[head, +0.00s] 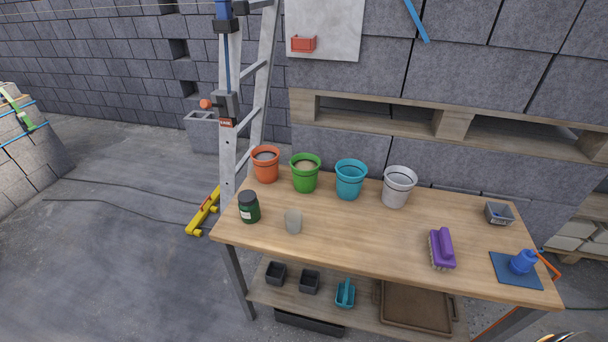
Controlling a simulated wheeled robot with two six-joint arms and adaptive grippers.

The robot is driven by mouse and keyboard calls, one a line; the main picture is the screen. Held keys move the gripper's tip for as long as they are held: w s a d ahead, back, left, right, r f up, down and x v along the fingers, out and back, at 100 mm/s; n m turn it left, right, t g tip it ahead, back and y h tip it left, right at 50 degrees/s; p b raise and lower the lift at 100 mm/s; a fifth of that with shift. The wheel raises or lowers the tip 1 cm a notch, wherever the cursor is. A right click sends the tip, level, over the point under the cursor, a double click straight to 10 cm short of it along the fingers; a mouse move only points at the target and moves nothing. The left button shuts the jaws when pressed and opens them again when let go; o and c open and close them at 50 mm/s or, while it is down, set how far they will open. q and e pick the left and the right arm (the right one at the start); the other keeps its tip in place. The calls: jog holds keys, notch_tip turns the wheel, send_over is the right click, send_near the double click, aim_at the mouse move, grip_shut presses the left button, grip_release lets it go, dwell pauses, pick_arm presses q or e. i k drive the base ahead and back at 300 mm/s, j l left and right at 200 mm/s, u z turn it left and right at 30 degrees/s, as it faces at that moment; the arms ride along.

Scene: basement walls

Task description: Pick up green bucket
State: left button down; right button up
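The green bucket (305,173) stands upright at the back of the wooden table (350,255), left of centre. Its open top shows a pale brown fill. An orange bucket (266,164) stands close on its left. A light blue bucket (350,180) stands on its right with a small gap. A white-grey bucket (397,187) is farther right in the same row. Neither of my grippers can be made out in the head view.
In front of the row are a dark green jar (249,207) and a grey cup (293,221). A purple brush (441,249), a small grey tray (499,213) and a blue bottle (523,262) are on the right. A ladder (245,100) stands behind the table's left end. The table's middle is clear.

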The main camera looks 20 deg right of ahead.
aim_at(305, 166)
jog(key=i+j+z, duration=0.35)
jog(key=j+z, duration=0.2)
jog(key=i+j+z, duration=0.25)
jog(key=j, duration=0.15)
jog(key=k+l, duration=0.05)
jog(key=k, duration=0.05)
